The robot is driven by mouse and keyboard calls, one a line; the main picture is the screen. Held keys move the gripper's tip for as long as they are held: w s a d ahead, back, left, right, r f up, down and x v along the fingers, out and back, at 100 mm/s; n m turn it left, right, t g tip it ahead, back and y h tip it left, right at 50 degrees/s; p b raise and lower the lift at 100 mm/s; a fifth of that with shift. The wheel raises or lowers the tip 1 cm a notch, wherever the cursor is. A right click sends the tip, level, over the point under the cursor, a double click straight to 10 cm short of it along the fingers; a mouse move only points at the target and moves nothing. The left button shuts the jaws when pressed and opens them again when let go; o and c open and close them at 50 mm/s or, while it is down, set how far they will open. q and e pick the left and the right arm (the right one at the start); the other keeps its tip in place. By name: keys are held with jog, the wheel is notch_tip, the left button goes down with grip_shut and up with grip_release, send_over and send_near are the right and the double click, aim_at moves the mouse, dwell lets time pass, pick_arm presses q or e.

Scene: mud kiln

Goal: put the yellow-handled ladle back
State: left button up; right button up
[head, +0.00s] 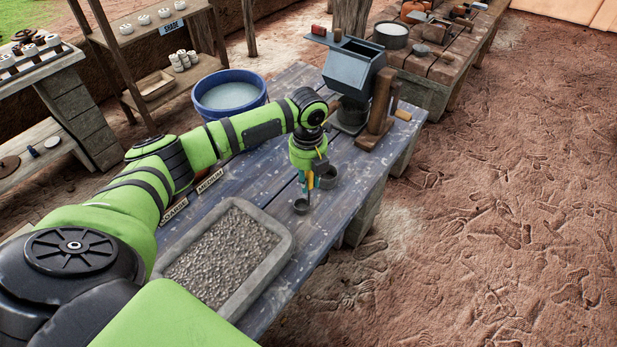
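My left gripper (309,172) points down over the blue plank table, near its right edge. Yellow pieces show beside it, and a teal piece shows just under it. A small grey metal cup (301,206) hangs or stands below the fingers. A larger grey cup (328,178) is just right of the gripper. Which cup belongs to the yellow-handled ladle is too small to tell. The fingertips are mostly hidden, so I cannot see whether they grip a handle. My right gripper is out of view.
A grey tray of gravel (282,246) lies on the near table (330,222). Labels reading "MEDIUM" (210,181) and another word lie beyond it. A blue water tub (259,82) stands behind. A grey hopper machine with a wooden crank (352,68) stands at the table's far end.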

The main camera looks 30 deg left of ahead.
pick_arm(q)
jog(key=shift+o, duration=0.8)
jog(key=shift+r, duration=0.55)
notch_tip(320, 180, up, 10)
jog(key=b, duration=0.2)
jog(key=shift+r+b, duration=0.2)
jog(key=shift+b, duration=0.2)
jog(key=shift+r, duration=0.4)
